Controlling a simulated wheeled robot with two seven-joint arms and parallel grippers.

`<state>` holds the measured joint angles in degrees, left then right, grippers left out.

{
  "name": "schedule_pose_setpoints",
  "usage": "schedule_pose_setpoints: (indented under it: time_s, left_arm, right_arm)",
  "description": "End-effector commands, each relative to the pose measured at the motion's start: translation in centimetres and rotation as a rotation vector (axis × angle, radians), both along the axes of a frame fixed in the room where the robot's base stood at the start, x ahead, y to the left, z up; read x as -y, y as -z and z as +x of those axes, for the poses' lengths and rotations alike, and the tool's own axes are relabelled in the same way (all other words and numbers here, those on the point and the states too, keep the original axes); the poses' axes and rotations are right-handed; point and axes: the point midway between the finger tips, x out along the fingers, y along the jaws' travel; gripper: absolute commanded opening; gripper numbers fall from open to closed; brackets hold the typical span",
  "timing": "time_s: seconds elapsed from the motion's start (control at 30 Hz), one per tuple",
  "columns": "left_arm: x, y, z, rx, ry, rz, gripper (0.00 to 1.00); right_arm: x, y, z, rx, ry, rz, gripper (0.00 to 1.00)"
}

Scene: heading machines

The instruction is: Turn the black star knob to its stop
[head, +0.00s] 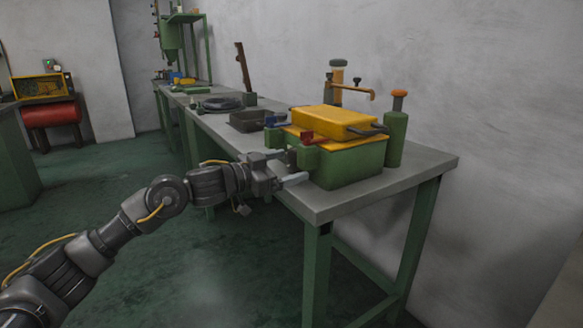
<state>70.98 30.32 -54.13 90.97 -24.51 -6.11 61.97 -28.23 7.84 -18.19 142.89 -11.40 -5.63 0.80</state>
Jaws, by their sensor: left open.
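A green machine (348,168) with a yellow top (335,121) stands on the near end of the grey bench. My left gripper (296,166) is open at the machine's left front side, one finger above and one below. A small dark shape (292,158) shows between the fingers against the green housing; it may be the black star knob, but it is too small and too covered to make out its lobes. I cannot tell whether the fingers touch it. My right gripper is out of view.
The grey bench top (340,205) is bare at its near corner. A green bottle with an orange cap (396,130) stands right of the machine. A dark tray (250,121) and a coiled cable (221,103) lie behind.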

Motion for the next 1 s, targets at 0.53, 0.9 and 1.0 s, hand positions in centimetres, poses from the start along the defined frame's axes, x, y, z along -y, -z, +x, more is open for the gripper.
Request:
schedule_pose_setpoints:
  time_s: [0.53,0.9,1.0]
  left_arm:
    - [1.44,-0.02,1.1,0.001,-0.001,0.0,0.81]
    - [1.41,0.0,1.1,0.001,-0.001,0.0,0.42]
    - [1.41,-0.03,1.1,0.008,-0.001,0.006,0.42]
  right_arm:
    - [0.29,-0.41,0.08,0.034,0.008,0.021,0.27]
    - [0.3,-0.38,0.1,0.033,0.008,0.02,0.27]
    - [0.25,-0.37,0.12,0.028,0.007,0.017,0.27]
